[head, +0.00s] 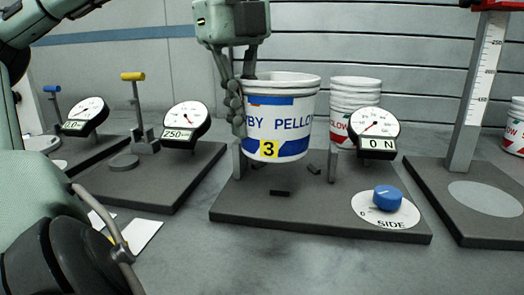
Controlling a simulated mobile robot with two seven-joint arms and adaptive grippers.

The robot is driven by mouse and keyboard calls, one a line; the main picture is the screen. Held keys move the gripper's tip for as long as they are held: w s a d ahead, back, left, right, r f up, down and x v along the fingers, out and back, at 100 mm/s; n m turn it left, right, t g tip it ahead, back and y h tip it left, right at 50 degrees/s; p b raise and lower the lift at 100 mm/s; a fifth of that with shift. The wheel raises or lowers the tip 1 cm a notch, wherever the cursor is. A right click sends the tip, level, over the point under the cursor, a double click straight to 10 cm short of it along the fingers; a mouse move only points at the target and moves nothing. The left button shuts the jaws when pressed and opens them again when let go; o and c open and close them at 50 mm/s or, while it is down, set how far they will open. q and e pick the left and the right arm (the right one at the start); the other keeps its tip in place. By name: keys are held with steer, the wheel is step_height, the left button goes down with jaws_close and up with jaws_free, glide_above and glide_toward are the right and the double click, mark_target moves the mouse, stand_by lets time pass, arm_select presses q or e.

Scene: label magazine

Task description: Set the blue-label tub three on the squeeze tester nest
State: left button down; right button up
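The blue-label tub three (283,118) is a white tub with a blue band, partly hidden lettering and a yellow "3" tag. My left gripper (242,98) is shut on its left rim and wall, with a finger outside. The tub is about upright over the squeeze tester nest (250,205), a dark grey plate with small black blocks and short upright posts. The tub's underside appears higher than the front block; I cannot tell whether it touches anything below. The tester's dial (374,128) reads 0 N. My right gripper is not in view.
A blue knob (388,198) marked SIDE is at the plate's front right. A stack of red-lettered tubs (354,90) stands behind. A ruler post (482,85) rises at right. Two lever gauges (134,125) (55,105) stand at left. White cards (138,235) lie in front.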

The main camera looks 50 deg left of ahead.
arm_select(q)
steer(key=w+f, duration=0.1)
steer(key=w+a+f, duration=0.1)
steer(key=w, duration=0.1)
steer(key=w+a+f, duration=0.1)
steer(key=shift+w+p, duration=0.25)
steer(key=shift+p, duration=0.05)
step_height(320, 180, down, 3)
steer(key=shift+a+f, duration=0.1)
steer(key=shift+f, duration=0.4)
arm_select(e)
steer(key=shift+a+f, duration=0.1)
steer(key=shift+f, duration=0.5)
arm_select(q)
steer(key=shift+f, duration=0.1)
steer(key=c, duration=1.7)
jaws_free()
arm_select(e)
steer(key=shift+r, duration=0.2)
arm_select(q)
steer(key=shift+r, duration=0.2)
steer(key=r, duration=0.8)
steer(key=s+r, duration=0.1)
steer(key=r, duration=0.2)
steer(key=shift+r, duration=0.4)
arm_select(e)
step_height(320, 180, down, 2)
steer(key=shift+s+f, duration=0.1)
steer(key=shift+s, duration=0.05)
